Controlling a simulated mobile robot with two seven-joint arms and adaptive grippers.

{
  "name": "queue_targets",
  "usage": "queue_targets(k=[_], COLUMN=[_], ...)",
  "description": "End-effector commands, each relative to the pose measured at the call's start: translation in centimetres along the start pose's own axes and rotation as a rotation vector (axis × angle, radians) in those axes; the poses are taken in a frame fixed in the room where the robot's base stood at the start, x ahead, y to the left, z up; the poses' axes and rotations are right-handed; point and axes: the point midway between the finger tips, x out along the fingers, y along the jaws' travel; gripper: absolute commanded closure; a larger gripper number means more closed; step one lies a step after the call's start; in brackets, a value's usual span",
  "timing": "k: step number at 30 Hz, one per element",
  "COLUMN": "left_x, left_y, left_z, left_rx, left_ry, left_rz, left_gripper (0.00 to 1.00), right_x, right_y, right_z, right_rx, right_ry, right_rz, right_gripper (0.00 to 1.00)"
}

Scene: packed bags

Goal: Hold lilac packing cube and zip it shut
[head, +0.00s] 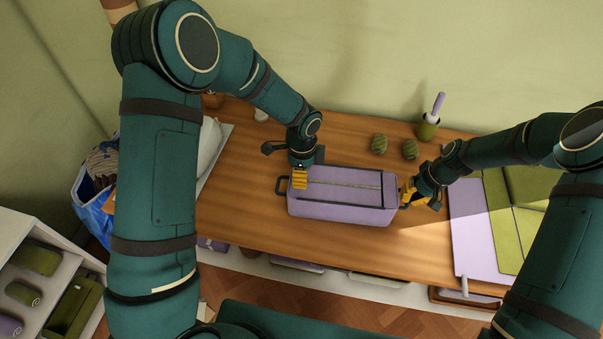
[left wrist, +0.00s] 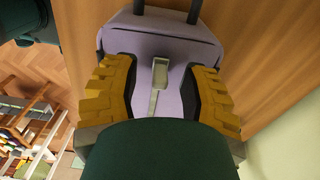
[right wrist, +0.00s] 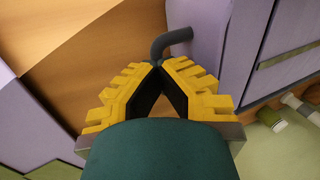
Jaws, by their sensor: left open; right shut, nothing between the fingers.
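The lilac packing cube (head: 345,212) lies on the wooden table, with a pale zip line along its top and a dark handle (head: 281,188) at its left end. My left gripper (head: 299,180) is over the cube's left end. In the left wrist view it is open, its yellow fingers (left wrist: 160,88) on either side of a metal zip pull (left wrist: 160,72), apart from it. My right gripper (head: 408,193) is at the cube's right end. In the right wrist view its fingertips (right wrist: 157,66) meet with nothing between them, close beside the right-end handle (right wrist: 172,40).
Two green striped round items (head: 379,144) and a green pot (head: 428,127) with a lilac-handled thing stand behind the cube. Lilac and green flat pieces (head: 475,235) lie on the right. The table in front of the cube is clear.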

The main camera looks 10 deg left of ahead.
Motion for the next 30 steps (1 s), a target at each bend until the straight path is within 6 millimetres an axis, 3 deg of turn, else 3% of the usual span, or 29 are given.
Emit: queue_targets(k=[12,18,30], left_x=[-7.7,-10.5,-11.5], left_y=[0.0,0.0,0.1], left_z=[0.0,0.0,0.0], left_rx=[0.000,0.000,0.001], left_ry=[0.001,0.001,0.000], left_rz=[-0.005,-0.002,0.001], left_gripper=[0.56,0.56,0.56], right_x=[0.2,0.2,0.2], right_y=[0.1,0.1,0.1], right_z=[0.1,0.1,0.1], right_rx=[0.001,0.001,0.001], right_ry=[-0.004,-0.004,-0.004], right_rz=[0.000,0.000,0.000], right_gripper=[1.00,1.00,1.00])
